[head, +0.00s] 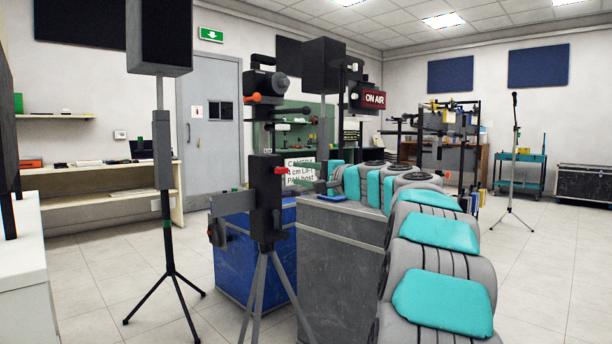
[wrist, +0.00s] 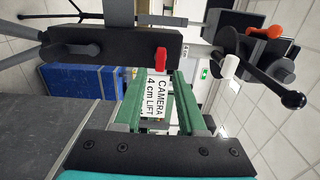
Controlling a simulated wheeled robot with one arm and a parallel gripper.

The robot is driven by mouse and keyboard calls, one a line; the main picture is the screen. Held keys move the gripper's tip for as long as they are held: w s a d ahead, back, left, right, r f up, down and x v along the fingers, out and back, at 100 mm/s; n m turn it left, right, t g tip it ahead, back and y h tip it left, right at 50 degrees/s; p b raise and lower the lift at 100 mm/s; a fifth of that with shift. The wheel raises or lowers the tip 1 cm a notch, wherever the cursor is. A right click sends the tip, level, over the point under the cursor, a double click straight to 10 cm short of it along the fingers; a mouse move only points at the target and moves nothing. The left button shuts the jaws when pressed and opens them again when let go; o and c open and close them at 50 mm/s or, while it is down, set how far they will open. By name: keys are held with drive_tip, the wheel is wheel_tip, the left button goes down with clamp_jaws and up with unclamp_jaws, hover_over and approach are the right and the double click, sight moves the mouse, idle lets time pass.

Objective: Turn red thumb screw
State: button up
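The red thumb screw (head: 281,170) sticks out from the right side of the dark column (head: 265,205) of a camera tripod. In the wrist view the red thumb screw (wrist: 161,60) lies just beyond the fingertips, roughly in line with the space between them. My gripper (wrist: 157,88) is open and empty, with two green-padded fingers wide apart. The fingers do not touch the screw. In the head view my gripper is to the right of the screw, partly hard to make out among the things behind. A white "CAMERA 4 cm LIFT" sign (wrist: 157,98) shows between the fingers.
The tripod carries a camera head with an orange knob (head: 254,97). A blue case (head: 232,262) and a grey case (head: 345,265) stand close by. A speaker on a stand (head: 160,40) is at the left. Open floor (head: 555,260) lies to the right.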

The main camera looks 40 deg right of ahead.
sight(284, 172)
drive_tip(key=w, duration=0.3)
drive_tip(key=w+p, duration=0.1)
drive_tip(key=shift+w+a+r, duration=0.15)
drive_tip(key=shift+w+a, duration=0.1)
drive_tip(key=shift+w, duration=0.6)
clamp_jaws()
